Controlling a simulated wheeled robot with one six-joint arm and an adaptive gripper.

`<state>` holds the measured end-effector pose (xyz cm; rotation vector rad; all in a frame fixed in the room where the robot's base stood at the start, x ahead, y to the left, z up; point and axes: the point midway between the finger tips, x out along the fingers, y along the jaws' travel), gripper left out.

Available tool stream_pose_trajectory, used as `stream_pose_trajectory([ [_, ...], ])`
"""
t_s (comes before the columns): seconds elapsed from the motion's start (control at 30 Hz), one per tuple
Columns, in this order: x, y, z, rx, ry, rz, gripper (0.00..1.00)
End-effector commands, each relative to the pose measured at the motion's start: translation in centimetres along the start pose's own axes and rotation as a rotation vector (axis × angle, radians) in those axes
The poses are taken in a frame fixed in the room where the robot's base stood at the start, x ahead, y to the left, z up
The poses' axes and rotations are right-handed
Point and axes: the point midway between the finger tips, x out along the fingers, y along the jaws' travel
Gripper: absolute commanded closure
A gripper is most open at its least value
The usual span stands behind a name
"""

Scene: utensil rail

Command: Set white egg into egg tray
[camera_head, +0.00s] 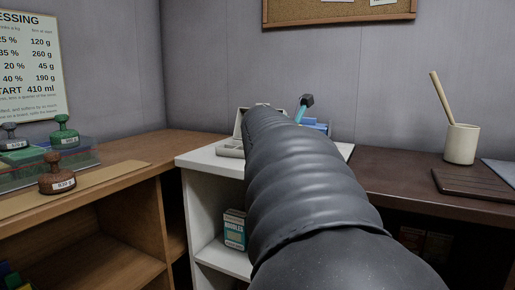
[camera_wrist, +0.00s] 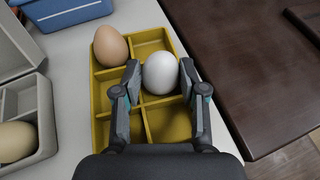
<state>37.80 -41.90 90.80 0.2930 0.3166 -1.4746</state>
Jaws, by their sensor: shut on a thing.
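The white egg (camera_wrist: 160,73) is between the two fingers of my gripper (camera_wrist: 160,78) in the wrist view. My gripper is shut on it, one finger on each side. The egg is over the right column of the yellow egg tray (camera_wrist: 101,118), around the middle row. I cannot tell whether it touches the tray floor. A brown egg (camera_wrist: 111,46) sits in the tray's far left compartment. The far right compartment and the near ones look empty, though my fingers partly cover the near ones. In the head view my arm hides the tray, the egg and my gripper.
Left of the tray is a grey divided box (camera_wrist: 45,140) with a tan egg (camera_wrist: 16,141) in it. A blue container (camera_wrist: 66,10) is at the far left. A dark brown counter (camera_wrist: 240,60) lies right of the white surface (camera_wrist: 75,70).

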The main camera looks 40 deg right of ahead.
Motion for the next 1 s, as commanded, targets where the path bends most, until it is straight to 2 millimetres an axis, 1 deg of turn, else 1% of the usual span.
stream_pose_trajectory([
  [0.17, 0.0, 0.0, 0.0, 0.0, 0.0, 0.0, 0.69],
  [0.2, 0.0, 0.0, 0.0, 0.0, 0.0, 0.0, 0.48],
  [0.27, 0.0, 0.0, 0.0, 0.0, 0.0, 0.0, 0.33],
  [0.3, 0.0, 0.0, 0.0, 0.0, 0.0, 0.0, 0.29],
  [0.57, 0.0, 0.0, 0.0, 0.0, 0.0, 0.0, 0.29],
  [0.67, -0.4, 0.0, 0.0, 0.0, 0.0, 0.001, 0.29],
  [0.77, -1.4, 0.0, 0.1, 0.001, -0.001, 0.002, 0.29],
  [0.87, -3.0, 0.1, 0.1, 0.001, -0.001, 0.004, 0.29],
  [1.0, -5.9, 0.1, 0.1, 0.0, -0.002, 0.006, 0.29],
])
